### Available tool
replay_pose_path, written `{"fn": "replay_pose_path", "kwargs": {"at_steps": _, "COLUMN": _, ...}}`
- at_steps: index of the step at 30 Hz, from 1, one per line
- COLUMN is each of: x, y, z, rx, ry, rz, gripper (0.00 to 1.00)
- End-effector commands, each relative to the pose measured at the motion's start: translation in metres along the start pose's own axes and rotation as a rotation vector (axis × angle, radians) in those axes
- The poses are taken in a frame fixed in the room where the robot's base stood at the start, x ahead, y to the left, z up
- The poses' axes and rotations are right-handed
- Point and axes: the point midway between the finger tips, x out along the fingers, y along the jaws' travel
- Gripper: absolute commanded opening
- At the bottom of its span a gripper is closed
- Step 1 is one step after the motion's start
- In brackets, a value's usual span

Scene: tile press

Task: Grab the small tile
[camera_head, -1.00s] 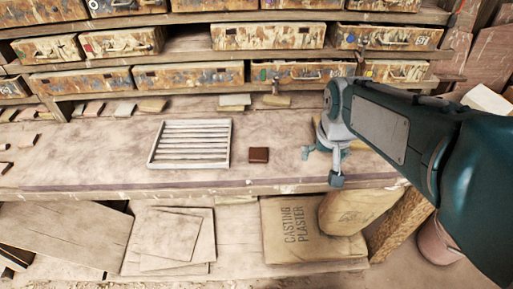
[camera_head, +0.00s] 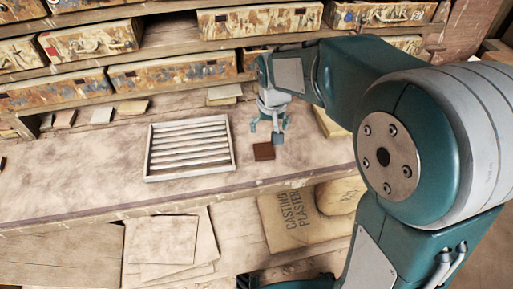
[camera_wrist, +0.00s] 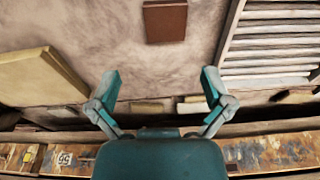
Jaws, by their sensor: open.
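The small tile (camera_head: 263,151) is dark reddish brown and lies flat on the workbench, just right of a white slatted rack. In the wrist view the tile (camera_wrist: 165,20) is at the top edge, partly cut off, beyond my fingertips. My gripper (camera_head: 266,127) hangs over the bench close to the tile, towards its back right side, fingers pointing down. In the wrist view my gripper (camera_wrist: 161,82) has its two fingers spread wide with nothing between them. The tile is apart from the fingers.
The slatted rack (camera_head: 189,148) stands left of the tile. Shelves with painted drawers (camera_head: 173,75) line the back. A pale thick slab (camera_wrist: 40,76) lies on the other side of the gripper from the rack. A plaster bag (camera_head: 300,215) sits below the bench. Bench surface (camera_head: 90,165) left is clear.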

Motion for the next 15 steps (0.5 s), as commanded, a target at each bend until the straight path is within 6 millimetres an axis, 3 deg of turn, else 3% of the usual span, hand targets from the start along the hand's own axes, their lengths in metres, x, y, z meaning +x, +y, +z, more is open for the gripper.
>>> {"fn": "replay_pose_path", "kwargs": {"at_steps": 6, "x": 0.038, "y": -0.009, "z": 0.0, "rx": -0.004, "ry": -0.007, "rz": 0.01, "gripper": 1.0}}
{"fn": "replay_pose_path", "kwargs": {"at_steps": 15, "x": 0.069, "y": -0.011, "z": 0.0, "rx": -0.005, "ry": -0.007, "rz": 0.01, "gripper": 1.0}}
